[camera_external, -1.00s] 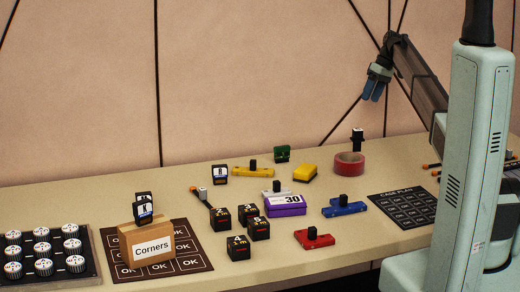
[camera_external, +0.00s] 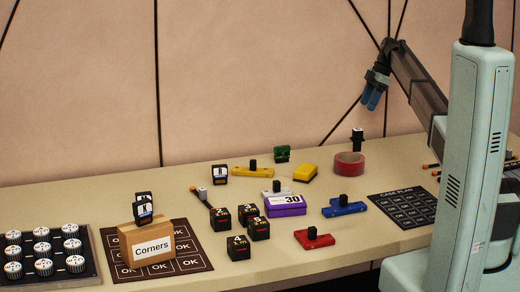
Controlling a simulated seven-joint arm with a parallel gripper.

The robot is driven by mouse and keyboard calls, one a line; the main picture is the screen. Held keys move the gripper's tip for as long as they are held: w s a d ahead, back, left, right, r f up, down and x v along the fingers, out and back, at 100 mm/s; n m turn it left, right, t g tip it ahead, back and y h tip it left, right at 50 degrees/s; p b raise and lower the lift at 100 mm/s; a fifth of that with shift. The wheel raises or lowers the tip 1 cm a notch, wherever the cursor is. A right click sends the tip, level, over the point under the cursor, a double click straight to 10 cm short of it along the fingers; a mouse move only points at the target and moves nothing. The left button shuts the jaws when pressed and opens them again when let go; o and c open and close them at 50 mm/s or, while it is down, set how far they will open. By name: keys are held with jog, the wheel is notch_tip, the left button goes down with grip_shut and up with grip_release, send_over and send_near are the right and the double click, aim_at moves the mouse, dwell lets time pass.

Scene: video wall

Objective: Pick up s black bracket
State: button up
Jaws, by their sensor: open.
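My gripper (camera_external: 371,100) is open and empty, high above the back of the table at the upper right. No thing is near it. A black piece with a white and blue label (camera_external: 219,174) stands on the table left of centre. Similar black labelled pieces (camera_external: 143,208) stand in the small cardboard box marked "Corners" (camera_external: 137,250) at the front left. A plain black upright piece (camera_external: 357,140) stands at the back right, behind the red tape roll. I cannot tell which of these is the s black bracket; the label letters are too small to read.
A black knob tray (camera_external: 45,281) lies left, a plan mat (camera_external: 403,209) right.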

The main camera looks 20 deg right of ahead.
aim_at(358, 129)
jog(key=x, duration=1.1)
jog(key=shift+d+f, duration=0.15)
jog(key=shift+f, duration=0.05)
jog(key=shift+c, duration=0.4)
grip_shut()
